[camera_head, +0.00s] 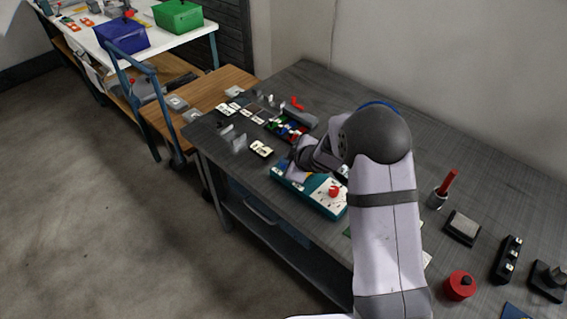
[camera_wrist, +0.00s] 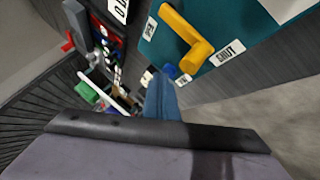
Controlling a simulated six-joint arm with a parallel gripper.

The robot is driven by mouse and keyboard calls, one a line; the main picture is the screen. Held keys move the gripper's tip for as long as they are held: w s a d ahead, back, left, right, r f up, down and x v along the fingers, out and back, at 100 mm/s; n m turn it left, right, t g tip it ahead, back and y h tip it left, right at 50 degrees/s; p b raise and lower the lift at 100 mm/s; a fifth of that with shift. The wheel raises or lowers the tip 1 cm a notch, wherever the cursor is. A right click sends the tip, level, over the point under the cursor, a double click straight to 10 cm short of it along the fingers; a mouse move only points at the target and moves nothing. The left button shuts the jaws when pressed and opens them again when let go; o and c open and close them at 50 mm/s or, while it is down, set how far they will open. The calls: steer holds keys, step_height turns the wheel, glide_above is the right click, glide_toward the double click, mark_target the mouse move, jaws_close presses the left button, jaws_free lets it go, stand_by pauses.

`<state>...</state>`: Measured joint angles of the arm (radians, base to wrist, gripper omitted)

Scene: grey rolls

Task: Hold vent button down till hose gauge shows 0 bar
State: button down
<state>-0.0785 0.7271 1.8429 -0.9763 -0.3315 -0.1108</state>
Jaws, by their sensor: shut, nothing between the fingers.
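A teal panel box (camera_head: 315,201) lies on the dark grey bench, with a red knob (camera_head: 334,191) on top. The wrist view shows part of the teal panel (camera_wrist: 222,22) with a yellow lever (camera_wrist: 187,38) and a label (camera_wrist: 227,54) reading SHUT. A small blue round part (camera_wrist: 169,70), possibly the vent button, is at the panel's edge. My gripper (camera_wrist: 161,88) is shut and empty, its tip close to that blue part; I cannot tell whether they touch. A cut-off white plate (camera_wrist: 120,9) shows a 0; whether it is the gauge is unclear.
Small parts and a tray of coloured pieces (camera_head: 287,126) lie beyond the panel. A red tool in a cup (camera_head: 438,196), a red round part (camera_head: 459,285) and a black switch block (camera_head: 508,258) stand at the right. A wooden table (camera_head: 215,90) adjoins the bench.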

steer(key=shift+r, duration=0.1)
stand_by(0.6)
steer(key=shift+r+p, duration=0.85)
steer(key=shift+p, duration=0.2)
step_height(320, 180, up, 5)
steer(key=p, duration=0.5)
